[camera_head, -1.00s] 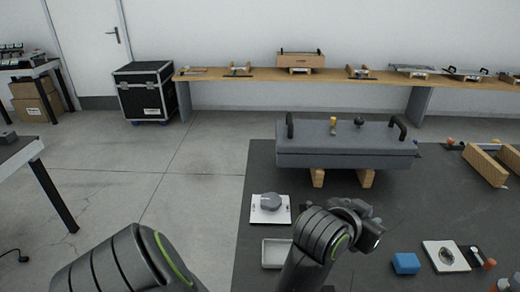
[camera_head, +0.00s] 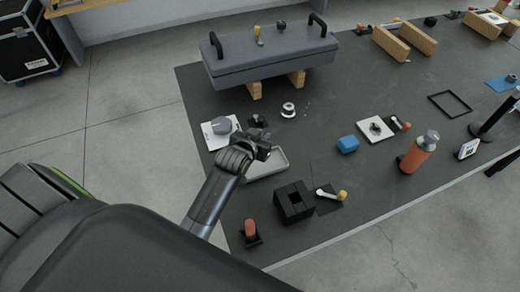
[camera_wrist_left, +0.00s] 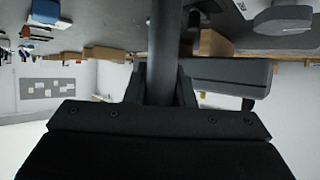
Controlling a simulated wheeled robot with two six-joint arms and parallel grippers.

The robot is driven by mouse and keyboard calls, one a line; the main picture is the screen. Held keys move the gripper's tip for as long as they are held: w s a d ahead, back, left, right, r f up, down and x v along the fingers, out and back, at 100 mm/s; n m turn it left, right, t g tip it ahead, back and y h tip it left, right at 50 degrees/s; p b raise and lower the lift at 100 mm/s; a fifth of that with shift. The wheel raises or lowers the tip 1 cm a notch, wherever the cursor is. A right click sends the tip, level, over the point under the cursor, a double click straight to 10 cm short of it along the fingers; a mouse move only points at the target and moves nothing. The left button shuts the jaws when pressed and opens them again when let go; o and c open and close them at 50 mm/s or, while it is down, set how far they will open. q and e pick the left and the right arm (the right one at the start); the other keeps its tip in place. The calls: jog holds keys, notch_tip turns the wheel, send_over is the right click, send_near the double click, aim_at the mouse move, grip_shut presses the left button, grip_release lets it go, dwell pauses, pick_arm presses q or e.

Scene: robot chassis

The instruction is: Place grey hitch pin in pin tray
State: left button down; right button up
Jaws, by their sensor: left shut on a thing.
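My left gripper (camera_head: 262,140) shows small in the head view, over the back left edge of a pale grey shallow tray (camera_head: 268,167), which looks like the pin tray. The arm covers part of the tray, and no pin shows in the visible part. In the left wrist view, the jaws (camera_wrist_left: 165,78) are shut on a dark grey rod, the grey hitch pin (camera_wrist_left: 165,38). The pin's far end runs out of that view. In the head view I cannot make out the pin clearly. My right gripper is not in view.
A grey lidded box (camera_head: 270,54) with black handles stands on wooden blocks behind. A white plate (camera_head: 214,138) with a grey knob is left of the tray.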

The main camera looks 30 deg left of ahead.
pick_arm(q)
jog(key=shift+f, duration=2.65)
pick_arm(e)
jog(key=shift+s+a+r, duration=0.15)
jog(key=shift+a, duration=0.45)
pick_arm(q)
jog(key=c, duration=1.2)
grip_release()
jog(key=shift+f, duration=0.15)
jog(key=shift+c, duration=0.2)
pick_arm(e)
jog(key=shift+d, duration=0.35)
